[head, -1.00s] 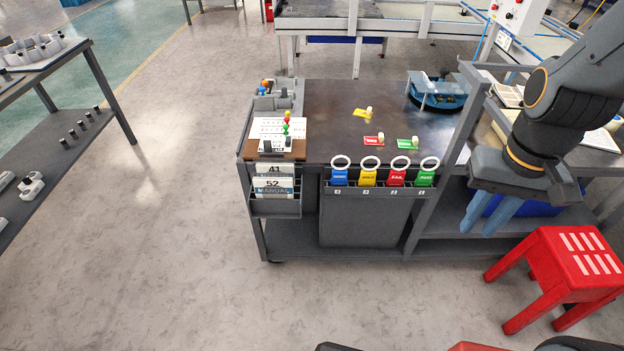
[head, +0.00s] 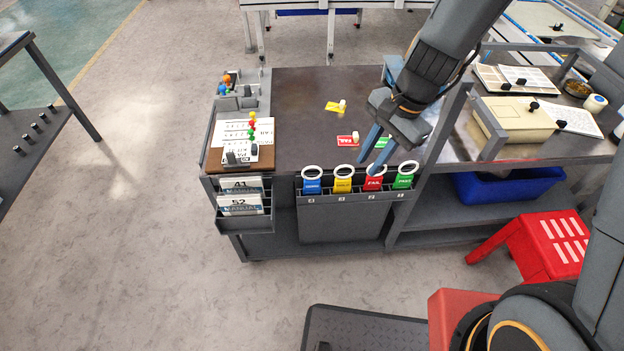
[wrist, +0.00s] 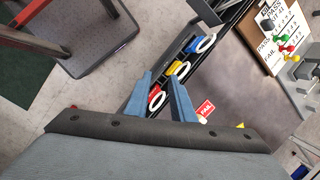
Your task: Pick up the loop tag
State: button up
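Several loop tags with white rings hang in a row in the rack on the table's front edge: blue (head: 312,186), yellow (head: 343,185), red (head: 373,184) and green (head: 404,181). My gripper (head: 371,163) is open and empty, fingers pointing down close above the red and green tags. In the wrist view, the red tag's ring (wrist: 157,99) shows between the fingers (wrist: 160,80), apparently not gripped. The yellow (wrist: 182,69) and blue (wrist: 205,44) tags lie beyond. The green tag is hidden there. Whether a finger touches a ring, I cannot tell.
On the tabletop lie a yellow card (head: 332,106) and a red card (head: 345,141) with small white pieces. A manual holder (head: 245,224) hangs at left. A grey post (head: 447,125) stands close right of my gripper. A red stool (head: 545,240) is at right.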

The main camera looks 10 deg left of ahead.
aim_at(313, 180)
jog(key=a+f+m+p, duration=0.1)
jog(key=a+f+m, duration=0.1)
jog(key=a+f, duration=0.2)
jog(key=w+a+f+m+y, duration=0.1)
jog(key=a+f+m, duration=0.1)
jog(key=a+f, duration=0.2)
jog(key=a+f+m+p, duration=0.1)
jog(key=a+f+m, duration=0.1)
jog(key=a+f, duration=0.2)
jog(key=shift+w+a+f+m+g+p, duration=0.2)
jog(key=shift+a+f+m+g+p, duration=0.15)
jog(key=shift+a, duration=0.4)
jog(key=shift+a+f, duration=0.2)
jog(key=shift+f, duration=0.35)
jog(key=shift+c, duration=0.4)
grip_shut()
